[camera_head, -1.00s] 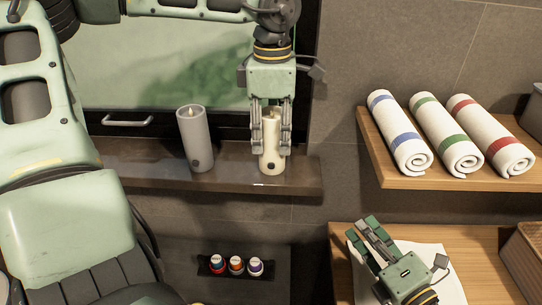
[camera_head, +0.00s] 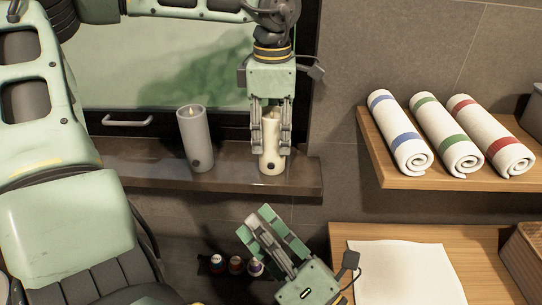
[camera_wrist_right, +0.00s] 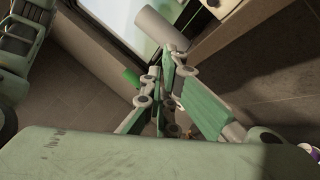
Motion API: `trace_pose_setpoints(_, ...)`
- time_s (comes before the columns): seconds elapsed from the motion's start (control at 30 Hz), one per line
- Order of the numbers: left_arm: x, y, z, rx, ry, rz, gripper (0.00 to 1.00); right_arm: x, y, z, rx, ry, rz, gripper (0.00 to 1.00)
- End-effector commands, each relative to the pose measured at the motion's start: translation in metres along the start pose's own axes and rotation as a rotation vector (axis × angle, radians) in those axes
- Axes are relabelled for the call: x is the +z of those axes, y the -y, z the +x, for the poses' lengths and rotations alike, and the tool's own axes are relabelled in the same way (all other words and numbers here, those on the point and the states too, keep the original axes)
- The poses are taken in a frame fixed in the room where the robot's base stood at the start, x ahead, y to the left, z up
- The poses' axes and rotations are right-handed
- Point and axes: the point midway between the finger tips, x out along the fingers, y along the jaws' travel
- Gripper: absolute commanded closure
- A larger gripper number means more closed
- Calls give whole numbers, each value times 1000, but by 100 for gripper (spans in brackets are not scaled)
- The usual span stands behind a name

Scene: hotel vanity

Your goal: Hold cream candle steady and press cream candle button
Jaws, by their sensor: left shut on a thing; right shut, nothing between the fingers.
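The cream candle (camera_head: 271,162) stands upright on the dark shelf (camera_head: 130,168) at its right end. A dark round button shows low on its front. My left gripper (camera_head: 271,150) comes down from above and is shut on the cream candle, one finger on each side. My right gripper (camera_head: 257,222) is shut and empty, below and in front of the shelf, apart from the candle and pointing up and left. In the right wrist view, its fingers (camera_wrist_right: 172,75) also show.
A grey candle (camera_head: 195,140) with a dark button stands left of the cream one. Rolled striped towels (camera_head: 408,145) lie on a wooden shelf at right. A white cloth (camera_head: 405,272) lies on a lower wooden surface. Small round-capped items (camera_head: 236,264) are partly hidden behind my right gripper.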

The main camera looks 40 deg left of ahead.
Motion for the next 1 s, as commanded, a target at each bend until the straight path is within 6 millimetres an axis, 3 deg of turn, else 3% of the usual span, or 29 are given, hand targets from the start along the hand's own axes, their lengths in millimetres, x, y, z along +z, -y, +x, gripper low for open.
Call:
trace_pose_setpoints(0.27, 0, 0, 0, 0, 1, 0, 93, 5, 6, 7, -2, 0, 1, 100)
trace_pose_setpoints(0.7, 0, 0, 0, 1, 1, 0, 93, 35, 36, 48, -1, 1, 2, 100)
trace_pose_setpoints(1.0, 0, 0, 0, 1, 0, 0, 93, 45, 45, 61, -2, 0, 2, 100)
